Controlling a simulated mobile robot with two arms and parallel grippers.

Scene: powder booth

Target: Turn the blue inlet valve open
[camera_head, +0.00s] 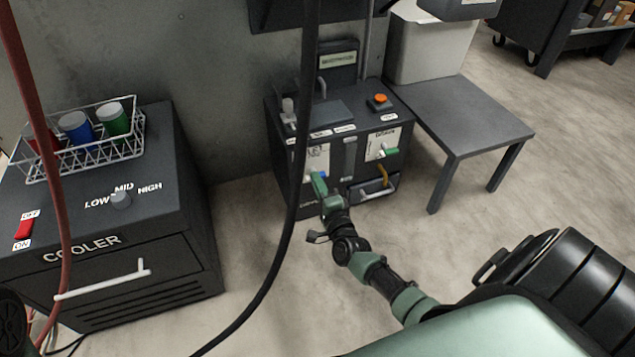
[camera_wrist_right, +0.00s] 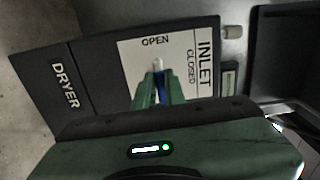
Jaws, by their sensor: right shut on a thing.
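The blue inlet valve (camera_wrist_right: 160,88) is on a white panel of the dark dryer (camera_wrist_right: 65,80), mostly hidden by my fingers. In the wrist view its white tip lies just below the word OPEN; CLOSED is printed to the right. My right gripper (camera_wrist_right: 160,92) is shut on the valve, one green finger on each side. In the head view, my right gripper (camera_head: 319,184) reaches the left panel of the dryer (camera_head: 350,139), with a bit of blue (camera_head: 323,175) showing beside it. My left gripper is not in view.
A green-handled valve (camera_head: 390,152) is on the dryer's right panel, above a drawer (camera_head: 374,188). A dark hose (camera_head: 297,190) hangs in front. A cooler (camera_head: 110,240) with a wire basket (camera_head: 95,152) of cups stands left, a low table (camera_head: 460,115) right. Floor between cooler and dryer is clear.

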